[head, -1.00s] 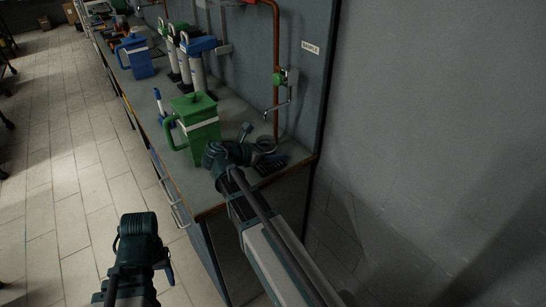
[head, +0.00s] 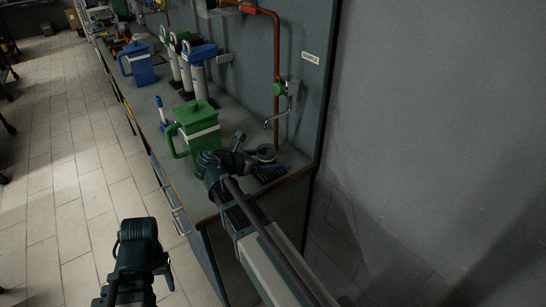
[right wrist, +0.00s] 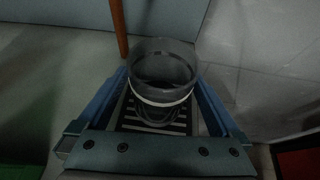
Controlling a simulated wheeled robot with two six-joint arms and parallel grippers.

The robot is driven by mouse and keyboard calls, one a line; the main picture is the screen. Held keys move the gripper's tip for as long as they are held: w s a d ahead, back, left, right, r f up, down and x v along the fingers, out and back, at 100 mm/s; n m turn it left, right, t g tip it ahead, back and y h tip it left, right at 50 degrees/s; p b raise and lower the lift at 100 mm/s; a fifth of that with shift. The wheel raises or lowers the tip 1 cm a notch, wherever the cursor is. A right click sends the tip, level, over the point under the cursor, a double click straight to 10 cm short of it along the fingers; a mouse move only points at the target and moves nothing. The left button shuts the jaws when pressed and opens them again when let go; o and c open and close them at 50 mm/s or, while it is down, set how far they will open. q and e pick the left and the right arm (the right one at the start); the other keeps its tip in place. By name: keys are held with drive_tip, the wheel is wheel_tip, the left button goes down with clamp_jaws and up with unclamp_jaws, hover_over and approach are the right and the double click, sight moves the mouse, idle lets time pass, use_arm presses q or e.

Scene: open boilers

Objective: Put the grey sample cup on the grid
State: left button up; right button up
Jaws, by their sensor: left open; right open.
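The grey sample cup (right wrist: 164,68) stands upright with a pale band near its lower part. In the head view it is a small grey ring (head: 266,153) near the bench's right end. The grid (right wrist: 131,119) shows as dark and pale slats under and around the cup's base; the cup appears to be on it, but the contact is hard to see. My right gripper (head: 262,169) is open, its two blue fingers on either side of the cup with gaps. My left gripper (head: 166,268) is open and empty, over the floor left of the bench.
A green lidded jug (head: 199,120) stands on the bench left of my right wrist. A copper pipe (head: 277,70) with a green-handled sample tap (head: 279,89) rises behind the cup. A blue jug (head: 138,66) and several blue- and green-topped cylinders stand farther back. Tiled floor is clear at left.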

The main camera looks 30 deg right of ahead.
sight(259, 160)
drive_tip(key=p+v, duration=0.3)
drive_tip(key=v, duration=0.5)
drive_tip(key=shift+r, duration=0.1)
drive_tip(key=shift+s+a+r, duration=0.1)
drive_tip(key=shift+a+r, duration=0.1)
drive_tip(key=shift+a, duration=0.35)
drive_tip(key=shift+a, duration=0.15)
